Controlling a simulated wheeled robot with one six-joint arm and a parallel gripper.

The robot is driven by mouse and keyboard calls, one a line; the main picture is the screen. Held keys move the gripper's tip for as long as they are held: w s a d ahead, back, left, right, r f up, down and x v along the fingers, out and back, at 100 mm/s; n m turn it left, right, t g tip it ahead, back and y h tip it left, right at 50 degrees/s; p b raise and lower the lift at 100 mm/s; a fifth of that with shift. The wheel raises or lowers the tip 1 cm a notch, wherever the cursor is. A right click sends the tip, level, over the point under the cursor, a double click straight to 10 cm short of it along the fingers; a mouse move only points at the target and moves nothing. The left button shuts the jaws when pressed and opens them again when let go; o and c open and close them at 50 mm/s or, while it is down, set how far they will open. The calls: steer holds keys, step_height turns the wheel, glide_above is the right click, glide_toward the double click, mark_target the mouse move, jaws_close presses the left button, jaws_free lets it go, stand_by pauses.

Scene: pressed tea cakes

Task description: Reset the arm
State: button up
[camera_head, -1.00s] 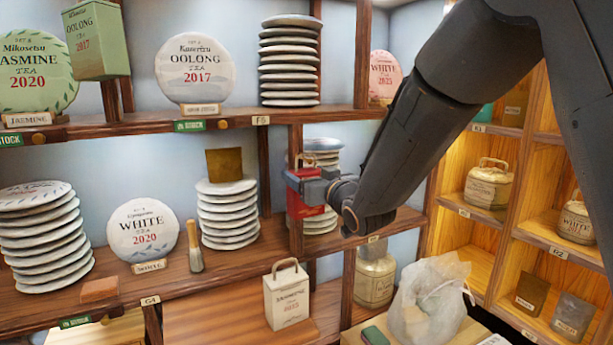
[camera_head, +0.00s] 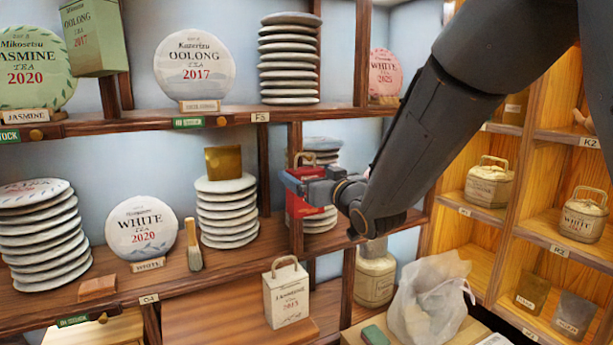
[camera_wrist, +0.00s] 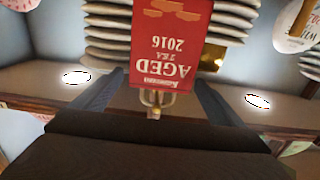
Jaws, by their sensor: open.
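My gripper (camera_head: 292,182) is open, in front of the middle shelf at the centre of the head view. A red tea box (camera_head: 298,210) with a looped handle stands on that shelf behind it, partly hidden by the gripper. In the wrist view the red box (camera_wrist: 172,40) appears upside down and reads "AGED TEA 2016". Its brass handle (camera_wrist: 156,97) lies between my two spread fingers (camera_wrist: 156,85). No grip on the box shows. My dark arm reaches in from the upper right.
Stacked tea cakes (camera_head: 228,213) and a white tea cake (camera_head: 141,228) are on the middle shelf, with a brush (camera_head: 193,245). A white box (camera_head: 286,296) stands lower. A plastic bag (camera_head: 430,300) and side cubbies (camera_head: 487,232) with tins are at right.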

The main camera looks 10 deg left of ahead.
steer(key=b+v, duration=0.1)
steer(key=v, duration=0.4)
steer(key=shift+s+d, duration=0.2)
steer(key=s+d+f+m+g+h, duration=0.2)
steer(key=d+f+h, duration=0.2)
steer(key=d+f, duration=0.4)
steer(key=s+d+f+m+g+h, duration=0.2)
steer(key=d+f+h, duration=0.2)
steer(key=d+f, duration=0.45)
steer(key=s+d+f+m+g+h, duration=0.1)
steer(key=s+d+f+g, duration=0.2)
steer(key=s, duration=0.4)
steer(key=s+d+f+m+g+h, duration=0.1)
steer(key=s+d+f+g, duration=0.2)
steer(key=s+d, duration=0.2)
steer(key=s+d+f+m+g, duration=0.1)
steer(key=s+d+f+g, duration=0.2)
steer(key=s, duration=0.6)
steer(key=shift+d+f+h, duration=0.35)
steer(key=shift+d+h, duration=0.05)
steer(key=shift+d, duration=0.1)
steer(key=shift+c, duration=0.3)
